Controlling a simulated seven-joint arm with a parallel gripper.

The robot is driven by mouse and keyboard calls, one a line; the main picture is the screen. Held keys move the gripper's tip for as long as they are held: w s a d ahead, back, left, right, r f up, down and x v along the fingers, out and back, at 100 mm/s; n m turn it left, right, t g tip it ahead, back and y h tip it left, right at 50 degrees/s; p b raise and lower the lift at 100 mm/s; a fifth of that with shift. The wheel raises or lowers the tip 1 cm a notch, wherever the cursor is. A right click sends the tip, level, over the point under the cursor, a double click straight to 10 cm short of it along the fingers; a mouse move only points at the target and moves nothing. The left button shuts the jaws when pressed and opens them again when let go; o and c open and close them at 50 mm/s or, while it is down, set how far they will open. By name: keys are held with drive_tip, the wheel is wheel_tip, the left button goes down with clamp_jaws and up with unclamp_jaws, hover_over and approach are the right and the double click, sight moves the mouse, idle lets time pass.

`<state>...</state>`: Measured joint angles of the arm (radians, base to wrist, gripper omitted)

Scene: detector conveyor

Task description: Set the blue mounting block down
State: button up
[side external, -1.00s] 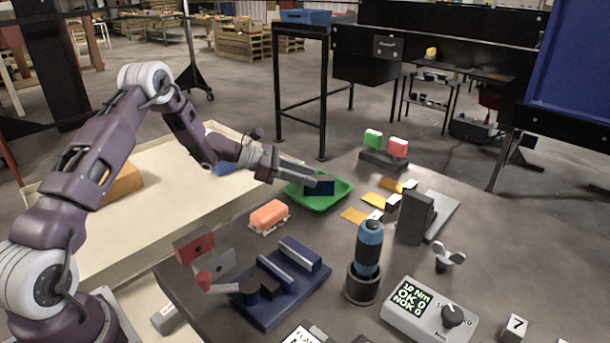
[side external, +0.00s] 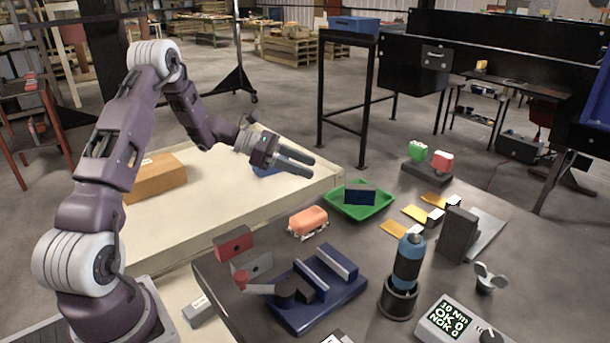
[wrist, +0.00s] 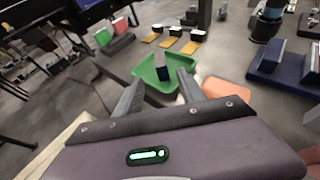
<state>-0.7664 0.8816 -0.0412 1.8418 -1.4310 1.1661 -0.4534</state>
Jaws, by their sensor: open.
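The blue mounting block (side external: 360,195) is a small dark blue block lying in the green tray (side external: 386,205) on the dark table. In the wrist view the block (wrist: 164,72) shows in the tray (wrist: 146,77), beyond my fingertips. My gripper (side external: 312,166) is open and empty. It hangs up and to the left of the tray in the side view, apart from the block.
An orange part (side external: 307,221) lies near the tray. A dark blue fixture (side external: 318,290), a blue-grey screwdriver in a holder (side external: 405,270) and a grey upright block (side external: 457,234) stand on the table. A cream conveyor (side external: 215,215) carries an orange-brown box (side external: 155,178).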

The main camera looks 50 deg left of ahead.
drive_tip(key=s+d+r+m+g, duration=0.45)
drive_tip(key=d+r+m, duration=0.3)
drive_tip(key=d, duration=0.45)
drive_tip(key=s+d+r+m+g+y, duration=0.1)
drive_tip(key=s+d+r+m+y, duration=0.1)
drive_tip(key=s+d+r+m, duration=0.3)
drive_tip(key=s+d+m+g+y, duration=0.1)
drive_tip(key=s+d+m, duration=0.25)
drive_tip(key=s, duration=0.45)
drive_tip(key=s+a+m+t+y, duration=0.2)
drive_tip(key=s+m+y, duration=0.4)
drive_tip(key=s+m, duration=0.5)
drive_tip(key=s, duration=0.5)
drive_tip(key=shift+s+r+t, duration=0.15)
drive_tip(key=shift+s+t, duration=0.1)
drive_tip(key=shift+t, duration=0.1)
